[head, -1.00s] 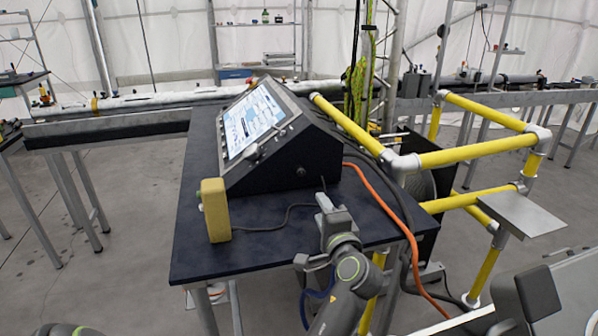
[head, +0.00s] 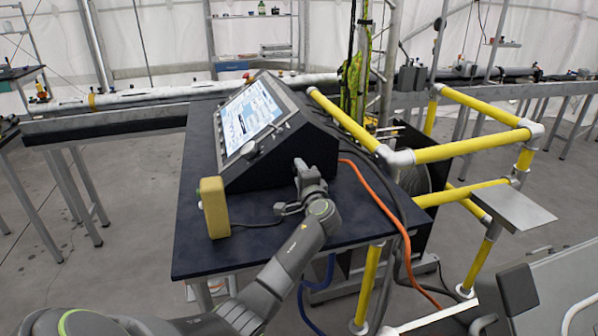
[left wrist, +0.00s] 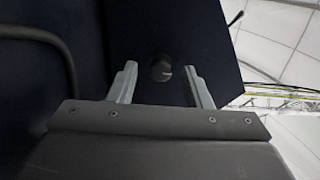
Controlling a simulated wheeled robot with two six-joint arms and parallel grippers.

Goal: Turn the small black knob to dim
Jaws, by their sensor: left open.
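The small black knob (left wrist: 159,68) shows in the left wrist view, on the dark side face of the console. It sits between the two fingers of my left gripper (left wrist: 160,72), with a gap on each side. The gripper is open. In the head view my left gripper (head: 299,168) is at the near side of the sloped console (head: 285,160), above the dark table, and it hides the knob. The console's lit screen (head: 250,118) faces up and left. My right gripper is not in view.
A yellow block (head: 214,207) stands on the dark table (head: 205,262) left of my arm. A thin black cable lies between it and the console. An orange hose (head: 385,205) and yellow pipe rails (head: 455,149) are at the right. The table's front left is clear.

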